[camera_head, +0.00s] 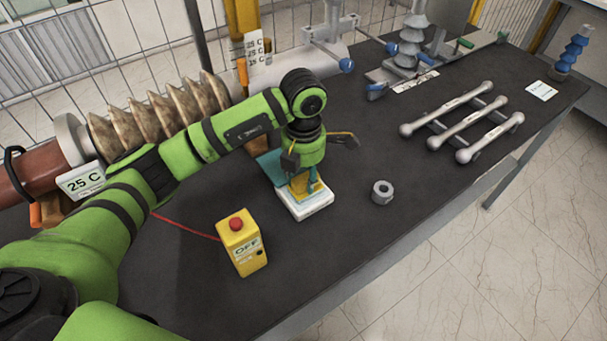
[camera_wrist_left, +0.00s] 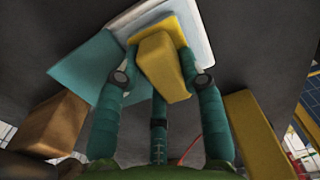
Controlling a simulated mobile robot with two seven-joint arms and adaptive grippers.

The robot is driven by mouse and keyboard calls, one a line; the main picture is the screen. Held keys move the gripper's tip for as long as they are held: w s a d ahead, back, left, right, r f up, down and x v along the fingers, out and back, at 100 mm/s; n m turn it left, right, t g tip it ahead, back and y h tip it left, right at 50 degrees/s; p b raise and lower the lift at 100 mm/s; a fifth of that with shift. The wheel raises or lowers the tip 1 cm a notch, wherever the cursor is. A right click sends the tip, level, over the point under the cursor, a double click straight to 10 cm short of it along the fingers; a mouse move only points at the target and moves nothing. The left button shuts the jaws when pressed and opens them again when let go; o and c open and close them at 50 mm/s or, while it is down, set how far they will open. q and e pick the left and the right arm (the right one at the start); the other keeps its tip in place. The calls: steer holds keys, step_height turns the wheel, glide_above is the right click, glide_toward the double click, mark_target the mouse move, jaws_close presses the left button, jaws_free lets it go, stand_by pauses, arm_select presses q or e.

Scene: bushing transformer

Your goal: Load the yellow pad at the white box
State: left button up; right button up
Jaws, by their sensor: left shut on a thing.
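The white box (camera_head: 307,208) lies on the dark table below my left gripper, and part of it shows at the top of the left wrist view (camera_wrist_left: 204,30). The yellow pad (camera_head: 303,190) has a flat plate and a raised block; in the left wrist view (camera_wrist_left: 163,66) it overlaps the white box. My left gripper (camera_head: 306,186) points down over the box. Its teal fingers (camera_wrist_left: 160,78) are shut on the pad's raised part. I cannot tell whether the pad rests on the box or sits just above it. My right gripper is not in view.
A teal sheet (camera_head: 270,167) lies beside the box. A yellow OFF button box (camera_head: 242,246) stands in front, left of a grey nut (camera_head: 382,191). Metal rods (camera_head: 465,122) lie at the right. A ribbed brown bushing (camera_head: 160,117) lies behind my arm.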

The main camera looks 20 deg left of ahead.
mark_target(303, 175)
arm_select(q)
steer(key=shift+s+f, duration=0.1)
steer(key=shift+r+p, duration=1.85)
steer(key=shift+r, duration=1.7)
